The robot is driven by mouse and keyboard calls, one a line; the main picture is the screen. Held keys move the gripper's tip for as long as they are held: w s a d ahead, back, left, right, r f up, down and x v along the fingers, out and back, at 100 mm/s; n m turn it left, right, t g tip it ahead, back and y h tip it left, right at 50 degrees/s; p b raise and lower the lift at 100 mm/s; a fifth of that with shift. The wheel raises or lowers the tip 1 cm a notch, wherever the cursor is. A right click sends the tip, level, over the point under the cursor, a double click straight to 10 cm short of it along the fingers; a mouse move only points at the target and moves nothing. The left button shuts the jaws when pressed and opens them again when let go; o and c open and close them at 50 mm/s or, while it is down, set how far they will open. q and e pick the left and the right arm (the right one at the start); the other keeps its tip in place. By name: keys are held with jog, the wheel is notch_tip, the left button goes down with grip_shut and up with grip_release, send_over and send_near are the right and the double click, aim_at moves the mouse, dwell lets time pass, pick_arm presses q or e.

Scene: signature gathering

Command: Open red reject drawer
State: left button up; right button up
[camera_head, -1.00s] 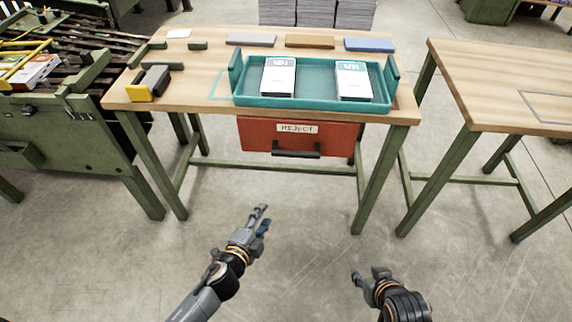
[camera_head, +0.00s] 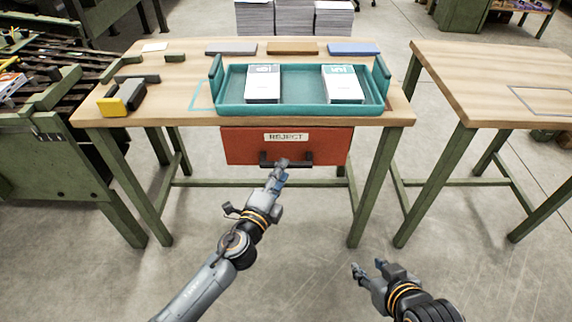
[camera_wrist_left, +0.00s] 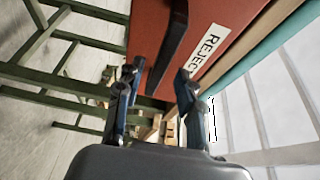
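The red reject drawer (camera_head: 240,147) hangs under the wooden table, with a white REJECT label (camera_head: 286,137) and a dark bar handle (camera_head: 300,162) on its front. It looks shut. My left gripper (camera_head: 281,166) is at the handle in the head view. In the left wrist view the left gripper's fingers (camera_wrist_left: 157,80) are apart, and the dark handle (camera_wrist_left: 170,45) lies between or just beyond their tips. I cannot tell whether they touch it. My right gripper (camera_head: 367,268) is low at the right, away from the drawer, with its fingers apart and nothing between them.
A teal tray (camera_head: 300,109) with two white stacks of sheets stands on the table above the drawer. Green table legs (camera_head: 372,190) flank the drawer. A second table (camera_head: 490,75) stands at the right. The floor in front is clear.

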pick_arm(q)
jog(key=shift+x, duration=1.9)
pick_arm(e)
jog(key=shift+w+a+r+t, duration=0.2)
jog(key=shift+w+r+t, duration=0.2)
jog(key=shift+w, duration=0.1)
jog(key=shift+w+a+r+t, duration=0.15)
jog(key=shift+w+r+t, duration=0.2)
jog(key=shift+w, duration=0.15)
pick_arm(q)
grip_shut()
